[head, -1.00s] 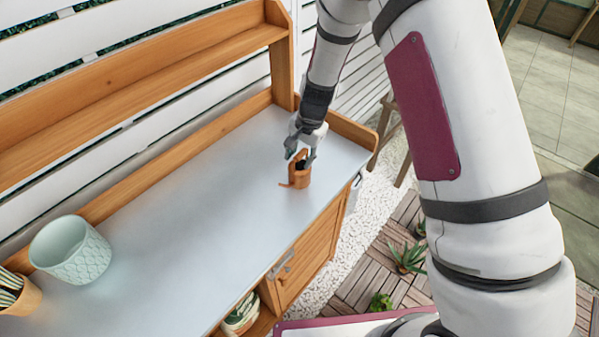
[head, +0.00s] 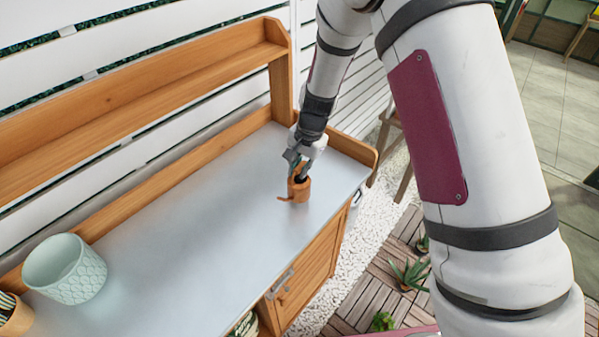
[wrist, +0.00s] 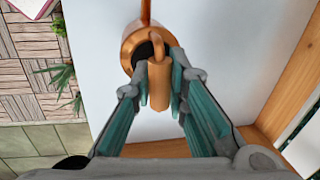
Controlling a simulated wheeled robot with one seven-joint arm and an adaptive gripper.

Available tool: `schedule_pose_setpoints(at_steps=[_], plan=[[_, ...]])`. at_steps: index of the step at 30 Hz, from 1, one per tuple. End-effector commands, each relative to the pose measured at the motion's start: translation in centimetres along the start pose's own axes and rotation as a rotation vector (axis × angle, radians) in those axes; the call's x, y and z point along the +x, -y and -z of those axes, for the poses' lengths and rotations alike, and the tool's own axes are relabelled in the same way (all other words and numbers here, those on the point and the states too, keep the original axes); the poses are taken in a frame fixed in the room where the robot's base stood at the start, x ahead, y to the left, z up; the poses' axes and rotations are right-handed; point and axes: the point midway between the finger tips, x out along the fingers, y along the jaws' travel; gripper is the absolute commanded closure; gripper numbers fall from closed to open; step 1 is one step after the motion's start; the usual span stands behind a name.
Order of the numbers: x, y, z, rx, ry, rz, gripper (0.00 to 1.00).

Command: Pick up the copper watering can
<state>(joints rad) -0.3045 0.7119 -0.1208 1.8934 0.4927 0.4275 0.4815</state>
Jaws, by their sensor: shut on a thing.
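The small copper watering can (head: 299,194) stands upright near the right end of the grey-topped potting bench (head: 200,215). Its spout points left in the head view. My gripper (head: 301,174) comes down on it from above. In the wrist view the can (wrist: 134,42) shows its round body, dark opening and spout at the top. There my gripper (wrist: 160,98) has its teal-padded fingers on both sides of the can's handle, shut on it. In the head view the fingers hide part of the handle. I cannot tell any gap between can and bench.
A pale green patterned pot (head: 66,269) stands at the bench's left, with an orange pot (head: 16,318) holding striped things near it. A wooden shelf (head: 150,95) runs along the back. The bench middle is clear.

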Motion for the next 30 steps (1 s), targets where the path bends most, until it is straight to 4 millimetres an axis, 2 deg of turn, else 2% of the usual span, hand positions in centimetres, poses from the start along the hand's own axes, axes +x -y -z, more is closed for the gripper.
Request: schedule_pose_setpoints(at_steps=[4, 15, 21, 27, 30], plan=[[-1.9, 0.6, 0.1, -0.003, -0.003, 0.004, 1.00], [-4.4, -7.8, -3.0, 0.003, -0.001, 0.001, 1.00], [-5.5, -11.5, -4.5, 0.003, 0.000, 0.001, 1.00], [-6.1, -13.5, -5.3, 0.001, -0.001, 0.001, 1.00], [-6.2, -13.9, -5.5, -0.001, -0.001, 0.001, 1.00]])
